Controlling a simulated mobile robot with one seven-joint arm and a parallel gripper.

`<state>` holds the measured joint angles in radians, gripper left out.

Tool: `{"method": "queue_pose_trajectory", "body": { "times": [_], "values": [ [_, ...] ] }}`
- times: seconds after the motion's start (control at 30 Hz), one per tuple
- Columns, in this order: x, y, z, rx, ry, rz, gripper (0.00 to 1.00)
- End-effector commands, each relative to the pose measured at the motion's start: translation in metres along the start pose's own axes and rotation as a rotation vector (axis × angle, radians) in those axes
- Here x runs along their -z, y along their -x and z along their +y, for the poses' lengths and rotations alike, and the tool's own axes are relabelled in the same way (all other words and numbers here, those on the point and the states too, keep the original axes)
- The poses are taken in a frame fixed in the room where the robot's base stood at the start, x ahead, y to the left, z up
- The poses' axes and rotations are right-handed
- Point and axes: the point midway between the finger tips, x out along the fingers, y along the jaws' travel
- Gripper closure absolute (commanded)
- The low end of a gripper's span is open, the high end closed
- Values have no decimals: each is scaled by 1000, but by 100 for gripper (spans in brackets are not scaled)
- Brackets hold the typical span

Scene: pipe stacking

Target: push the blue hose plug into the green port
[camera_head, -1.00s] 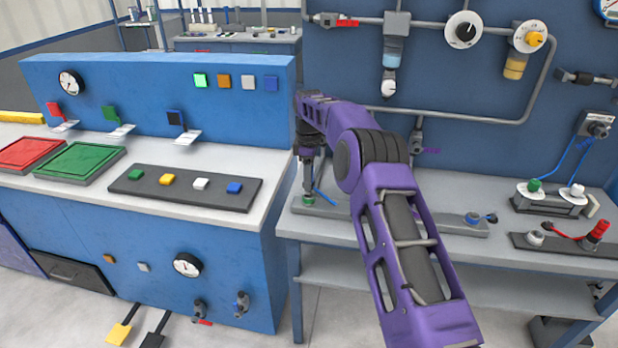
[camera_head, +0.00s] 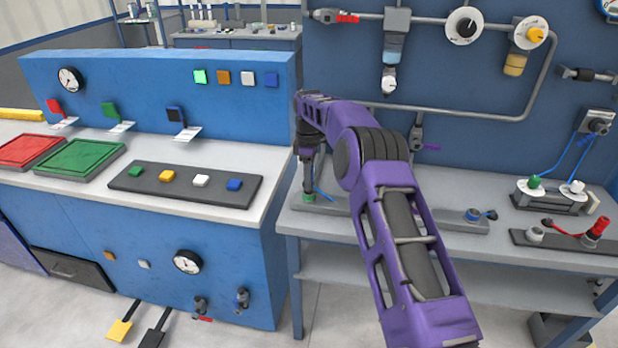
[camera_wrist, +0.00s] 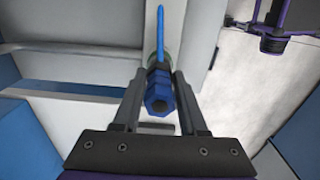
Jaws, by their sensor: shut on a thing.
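The blue hose plug (camera_wrist: 157,95) is between the two fingers of my gripper (camera_wrist: 160,76) in the wrist view. The fingers are shut on it. Its thin blue hose (camera_wrist: 160,30) runs up the picture; a bit of hose also shows in the head view (camera_head: 324,194). The green port (camera_head: 308,197) is at the left end of a grey bar on the right-hand bench. My gripper (camera_head: 308,190) points down directly over it. A green rim (camera_wrist: 148,61) shows just past the plug in the wrist view. How deep the plug sits is hidden.
The blue console (camera_head: 160,270) stands close on the left. Other hose fixtures (camera_head: 550,196) stand at the right of the bench. The back panel carries pipes and gauges.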

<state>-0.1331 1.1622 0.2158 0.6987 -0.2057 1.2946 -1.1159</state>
Motion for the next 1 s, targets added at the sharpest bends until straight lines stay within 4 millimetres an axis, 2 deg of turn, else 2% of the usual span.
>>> {"method": "queue_pose_trajectory", "body": {
  "times": [0.77, 0.97, 1.0],
  "values": [
    [0, -20, 0, 2, 0, -1, 100],
    [0, -19, 0, 0, 0, 0, 100],
    [0, -18, 0, 0, 0, 0, 51]
  ]
}}
